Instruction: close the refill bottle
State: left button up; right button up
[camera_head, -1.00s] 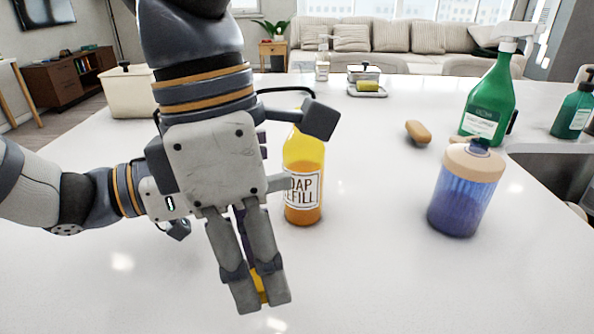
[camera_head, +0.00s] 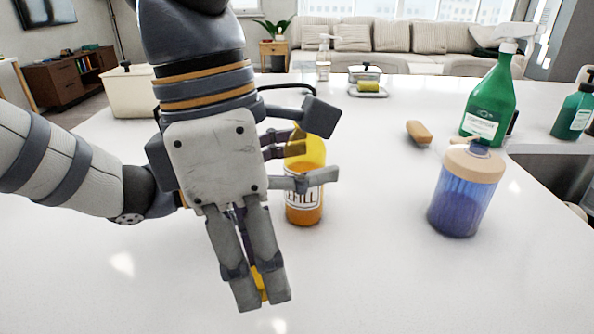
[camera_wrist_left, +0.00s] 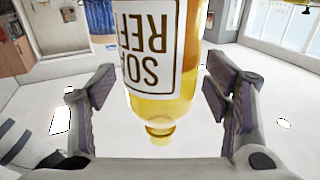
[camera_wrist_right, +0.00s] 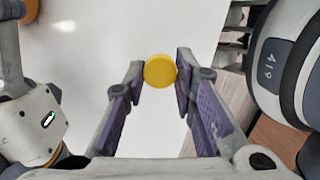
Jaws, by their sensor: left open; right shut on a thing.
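The refill bottle (camera_head: 305,208) stands upright on the white counter, with amber liquid and a white label. In the left wrist view the bottle (camera_wrist_left: 160,95) shows upside down between the fingers, with gaps on both sides. My right gripper (camera_head: 259,296) is shut on the yellow cap (camera_wrist_right: 160,70), nearer the camera than the bottle.
A blue soap dispenser (camera_head: 462,200) with a beige top stands to the right. The sink (camera_head: 555,165) is at the far right. The front counter (camera_head: 400,290) is clear.

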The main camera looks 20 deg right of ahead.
pick_arm(q)
jog(key=c, duration=1.5)
jog(key=shift+r, duration=0.15)
jog(key=shift+r+p, duration=0.3)
jog(key=shift+r, duration=4.55)
pick_arm(e)
jog(key=shift+s+r, duration=0.15)
jog(key=shift+r, duration=0.6)
